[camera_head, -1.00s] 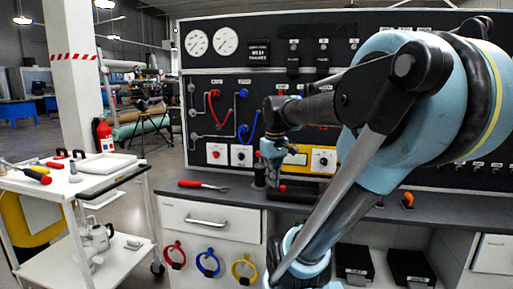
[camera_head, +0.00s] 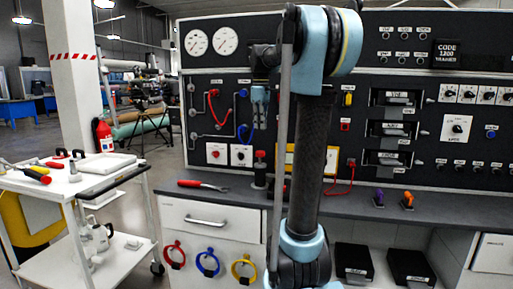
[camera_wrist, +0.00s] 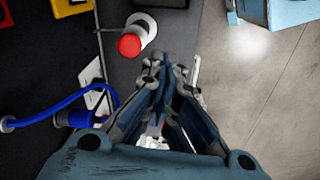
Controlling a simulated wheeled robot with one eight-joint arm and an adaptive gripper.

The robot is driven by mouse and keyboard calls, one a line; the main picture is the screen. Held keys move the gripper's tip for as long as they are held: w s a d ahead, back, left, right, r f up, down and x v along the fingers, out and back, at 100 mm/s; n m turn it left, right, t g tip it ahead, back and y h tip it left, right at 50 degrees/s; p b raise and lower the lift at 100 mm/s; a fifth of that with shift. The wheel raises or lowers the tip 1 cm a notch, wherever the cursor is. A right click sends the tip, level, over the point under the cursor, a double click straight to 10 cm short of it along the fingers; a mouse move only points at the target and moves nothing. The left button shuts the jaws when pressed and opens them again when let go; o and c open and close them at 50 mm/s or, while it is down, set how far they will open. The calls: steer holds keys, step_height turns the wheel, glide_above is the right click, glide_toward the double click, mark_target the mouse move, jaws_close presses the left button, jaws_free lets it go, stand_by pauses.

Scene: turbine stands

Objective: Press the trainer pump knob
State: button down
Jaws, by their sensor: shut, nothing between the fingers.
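In the wrist view the red knob (camera_wrist: 130,45) shows at upper left, on a pale post. My gripper (camera_head: 259,124) points down in front of the panel, above the knob in the head view. In the wrist view my gripper (camera_wrist: 165,66) is shut and empty, with its tips apart from the knob in the picture, to its lower right. Whether they touch it is not seen; they look apart.
Red-handled pliers (camera_head: 203,185) lie on the bench left of the knob. Purple and orange pieces (camera_head: 407,201) sit at right. A white cart (camera_head: 50,187) stands at far left.

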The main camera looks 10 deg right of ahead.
step_height(320, 180, up, 3)
steer(key=n, duration=0.2)
glide_above(257, 151)
steer(key=shift+w+f, duration=0.1)
steer(key=shift+w, duration=0.3)
step_height(257, 151, down, 14)
steer(key=shift+f, duration=0.1)
stand_by(0.4)
steer(key=shift+s+f, duration=0.1)
steer(key=shift+f, duration=1.65)
step_height(257, 151, up, 14)
